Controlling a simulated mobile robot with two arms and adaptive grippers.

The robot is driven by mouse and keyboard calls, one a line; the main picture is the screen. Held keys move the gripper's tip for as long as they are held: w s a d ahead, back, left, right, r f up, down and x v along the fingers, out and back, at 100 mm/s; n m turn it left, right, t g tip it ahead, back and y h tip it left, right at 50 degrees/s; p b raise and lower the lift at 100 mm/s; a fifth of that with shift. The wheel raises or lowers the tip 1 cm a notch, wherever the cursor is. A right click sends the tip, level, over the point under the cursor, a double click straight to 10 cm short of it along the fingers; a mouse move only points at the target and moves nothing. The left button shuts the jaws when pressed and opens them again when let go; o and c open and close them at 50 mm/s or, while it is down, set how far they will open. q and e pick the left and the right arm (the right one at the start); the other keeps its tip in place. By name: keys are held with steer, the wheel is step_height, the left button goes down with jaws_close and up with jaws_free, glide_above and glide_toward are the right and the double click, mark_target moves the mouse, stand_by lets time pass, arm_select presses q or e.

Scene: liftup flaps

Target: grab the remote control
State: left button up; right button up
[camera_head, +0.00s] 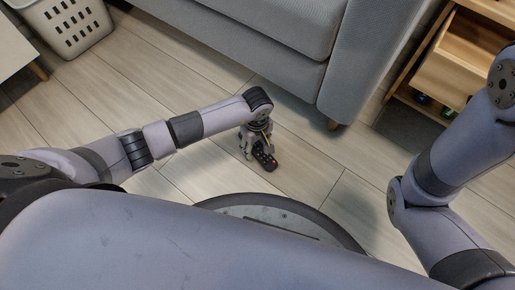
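A black remote control (267,161) with a red button shows near the middle of the head view, just in front of the grey sofa, over the wooden floor. My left gripper (254,150) is at its upper left end, pointing down, and its fingers overlap that end. The remote looks tilted. The view is too small to tell whether the fingers are closed on it or whether it touches the floor. My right arm comes in along the right side; its gripper is out of view.
The grey sofa (262,30) stands behind the remote, with a small leg (332,125) at its corner. A wooden shelf unit (450,68) is at the upper right, and a white basket (68,24) at the upper left. The floor (300,178) around the remote is clear.

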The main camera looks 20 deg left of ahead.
arm_select(q)
steer(key=c, duration=1)
steer(key=shift+r, duration=0.1)
